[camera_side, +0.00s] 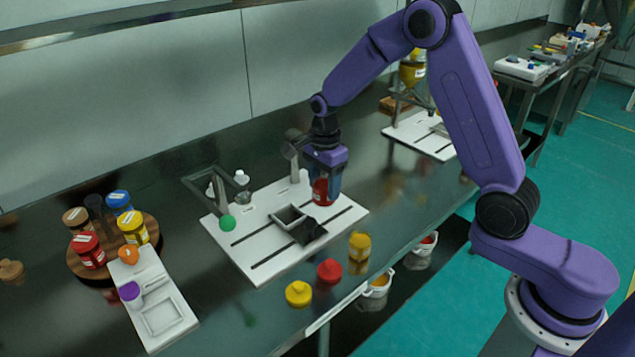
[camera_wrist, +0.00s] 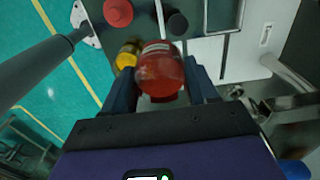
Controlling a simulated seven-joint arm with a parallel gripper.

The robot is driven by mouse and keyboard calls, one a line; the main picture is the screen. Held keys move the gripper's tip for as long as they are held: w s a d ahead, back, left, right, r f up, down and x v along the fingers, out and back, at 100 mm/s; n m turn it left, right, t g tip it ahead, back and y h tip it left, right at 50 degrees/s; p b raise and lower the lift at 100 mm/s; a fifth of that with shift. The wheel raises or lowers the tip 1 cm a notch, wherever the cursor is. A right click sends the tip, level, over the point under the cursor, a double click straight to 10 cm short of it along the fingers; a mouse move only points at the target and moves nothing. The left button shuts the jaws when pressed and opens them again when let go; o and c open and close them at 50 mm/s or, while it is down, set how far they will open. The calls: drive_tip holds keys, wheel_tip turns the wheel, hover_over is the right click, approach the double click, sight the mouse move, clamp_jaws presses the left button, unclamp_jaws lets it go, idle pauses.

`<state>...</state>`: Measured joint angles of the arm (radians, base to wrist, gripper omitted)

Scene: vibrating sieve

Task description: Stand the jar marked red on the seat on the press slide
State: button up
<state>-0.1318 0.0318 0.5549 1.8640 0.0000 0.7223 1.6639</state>
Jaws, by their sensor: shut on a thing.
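My gripper (camera_side: 324,178) points down over the back right part of the white press board (camera_side: 258,264). It is shut on a red jar (camera_side: 320,192), which also shows between the two fingers in the wrist view (camera_wrist: 160,72), with a pale label on its far side. The side view does not show clearly whether the jar touches the board. A grey square frame (camera_side: 288,217), perhaps the seat, lies on the board left of the jar, with a dark piece (camera_side: 309,232) beside it. A lever with a green knob (camera_side: 227,223) stands at the board's left.
A round wooden tray (camera_side: 78,268) at left holds several jars, including another red one (camera_side: 88,250). A white block (camera_side: 165,305) stands before it. Yellow (camera_side: 298,293) and red (camera_side: 329,271) pieces and a yellow jar (camera_side: 360,245) stand along the front edge.

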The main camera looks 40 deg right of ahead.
drive_tip(key=shift+w+a+f, duration=0.2)
drive_tip(key=shift+w+f, duration=1.3)
drive_tip(key=shift+w, duration=0.2)
drive_tip(key=shift+w+a+f, duration=0.2)
drive_tip(key=shift+w+f, duration=1.35)
drive_tip(key=shift+w, duration=0.1)
drive_tip(key=shift+w+a+f, duration=0.2)
drive_tip(key=shift+w+f, duration=1.3)
drive_tip(key=shift+w, duration=0.2)
idle(0.4)
drive_tip(key=shift+w+f, duration=0.2)
drive_tip(key=shift+w, duration=0.05)
drive_tip(key=shift+w+a+f, duration=0.1)
drive_tip(key=shift+w+f, duration=0.55)
drive_tip(key=shift+w, duration=0.1)
drive_tip(key=shift+w+f, duration=0.25)
drive_tip(key=shift+w, duration=0.2)
idle(1.1)
